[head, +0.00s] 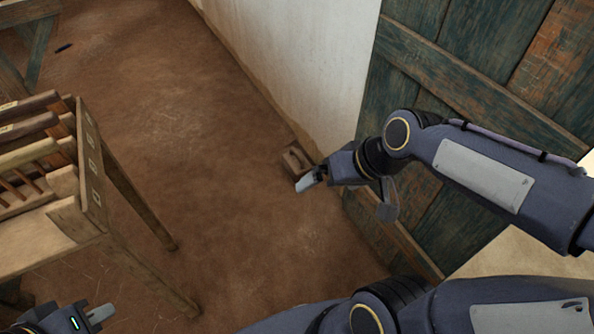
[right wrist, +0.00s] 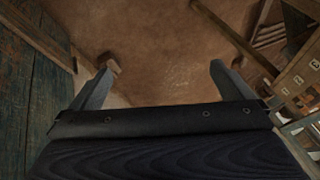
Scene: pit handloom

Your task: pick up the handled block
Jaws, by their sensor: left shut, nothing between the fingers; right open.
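The handled block (head: 294,161) is a small brown wooden block on the earthen floor, by the foot of the pale wall. My right gripper (head: 311,180) is just in front of it in the head view and hides part of it. In the right wrist view the right gripper (right wrist: 161,78) is open, with bare floor between its fingers. There, a small brown piece that looks like the block (right wrist: 109,62) shows beside the left fingertip, partly hidden by it. I cannot tell whether they touch. My left gripper (head: 98,314) is shut and empty at the bottom left, far from the block.
A wooden frame with slats and legs (head: 92,165) stands at the left. A weathered green plank door (head: 455,75) is at the right, close to my right arm. The white wall (head: 300,50) runs behind the block. The brown floor (head: 190,130) between frame and wall is clear.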

